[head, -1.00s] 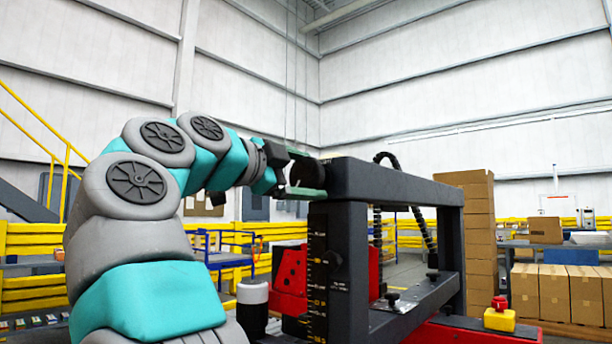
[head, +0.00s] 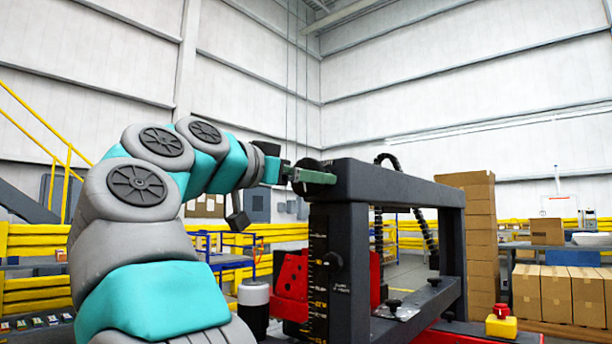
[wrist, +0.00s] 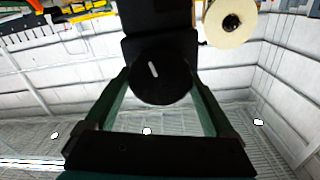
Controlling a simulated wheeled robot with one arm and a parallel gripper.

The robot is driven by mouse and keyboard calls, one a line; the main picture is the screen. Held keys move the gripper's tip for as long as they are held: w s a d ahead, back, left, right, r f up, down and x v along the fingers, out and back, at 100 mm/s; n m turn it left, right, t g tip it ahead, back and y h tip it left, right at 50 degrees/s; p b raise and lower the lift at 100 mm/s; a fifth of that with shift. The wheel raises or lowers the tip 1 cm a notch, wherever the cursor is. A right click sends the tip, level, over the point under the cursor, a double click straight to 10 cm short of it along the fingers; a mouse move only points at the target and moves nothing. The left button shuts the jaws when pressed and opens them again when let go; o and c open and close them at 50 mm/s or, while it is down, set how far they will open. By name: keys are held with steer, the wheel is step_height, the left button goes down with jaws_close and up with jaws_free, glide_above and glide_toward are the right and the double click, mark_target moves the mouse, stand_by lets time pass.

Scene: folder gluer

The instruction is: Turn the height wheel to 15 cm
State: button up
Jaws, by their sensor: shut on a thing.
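The height wheel (head: 308,164) is a dark round knob at the top left end of the black machine frame. In the wrist view the wheel (wrist: 160,88) shows as a black disc with a short white mark, tilted a little. My gripper (head: 312,176) has green fingers and is shut on the wheel, one finger on each side of it in the wrist view. A black height scale (head: 318,280) with yellow marks runs down the near post; its figures are too small to read. My fingers partly hide the wheel in the head view.
The black frame (head: 395,184) stands over a red machine body (head: 292,278). A red and yellow emergency stop button (head: 501,322) sits at the right. Cardboard boxes (head: 477,235) are stacked behind it. Yellow railings (head: 30,290) stand at the left.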

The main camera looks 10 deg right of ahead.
steer(key=shift+f+n, duration=0.15)
steer(key=shift+n, duration=0.45)
steer(key=o, duration=1.1)
steer(key=shift+v, duration=3.9)
